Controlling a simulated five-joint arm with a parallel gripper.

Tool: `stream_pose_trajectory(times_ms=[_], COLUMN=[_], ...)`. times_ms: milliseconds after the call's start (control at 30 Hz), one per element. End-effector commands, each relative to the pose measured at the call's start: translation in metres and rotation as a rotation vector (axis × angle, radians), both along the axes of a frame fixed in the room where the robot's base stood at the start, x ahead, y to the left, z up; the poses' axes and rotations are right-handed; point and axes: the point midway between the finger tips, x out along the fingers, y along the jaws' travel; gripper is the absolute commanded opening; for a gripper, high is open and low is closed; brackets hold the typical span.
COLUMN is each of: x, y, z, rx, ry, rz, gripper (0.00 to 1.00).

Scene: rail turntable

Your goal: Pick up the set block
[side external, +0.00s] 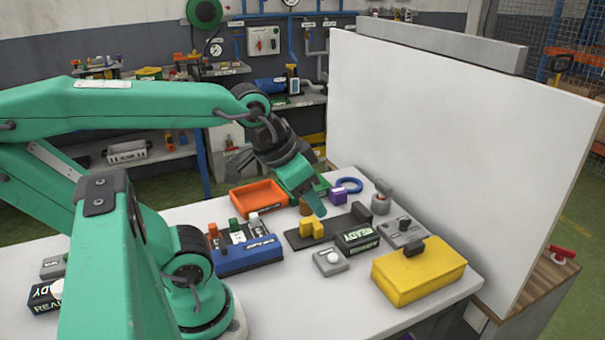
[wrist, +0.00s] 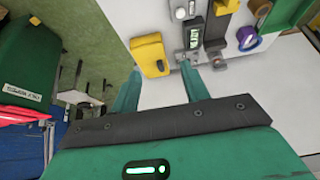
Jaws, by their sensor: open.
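No object is readably marked as the set block, so I cannot tell which one it is. Candidates in the side view are a small yellow block (side external: 312,229) on a dark rail plate (side external: 342,224), a purple block (side external: 338,196), and a large yellow block (side external: 420,274) with a black knob on top. A yellow block (wrist: 149,55) also shows in the wrist view, beyond the fingertips. My gripper (side external: 308,198) is above the back of the table, near the orange tray. In the wrist view my gripper (wrist: 160,88) has its teal fingers apart with nothing between them.
A tall white panel (side external: 450,150) stands behind. The front tabletop (side external: 320,310) is clear.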

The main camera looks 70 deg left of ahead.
Motion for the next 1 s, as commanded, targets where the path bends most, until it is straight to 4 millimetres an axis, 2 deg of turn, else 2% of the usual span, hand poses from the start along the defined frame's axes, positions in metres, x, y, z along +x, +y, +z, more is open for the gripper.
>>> stream_pose_trajectory(times_ms=[167,467,700,1000], x=[0.014,0.061,0.104,0.155], y=[0.006,0.030,0.058,0.101], z=[0.006,0.018,0.019,0.005], rx=[0.010,0.039,0.055,0.064], ry=[0.024,0.095,0.158,0.237], rz=[0.004,0.011,0.013,0.012], gripper=[0.45,0.45,0.45,0.45])
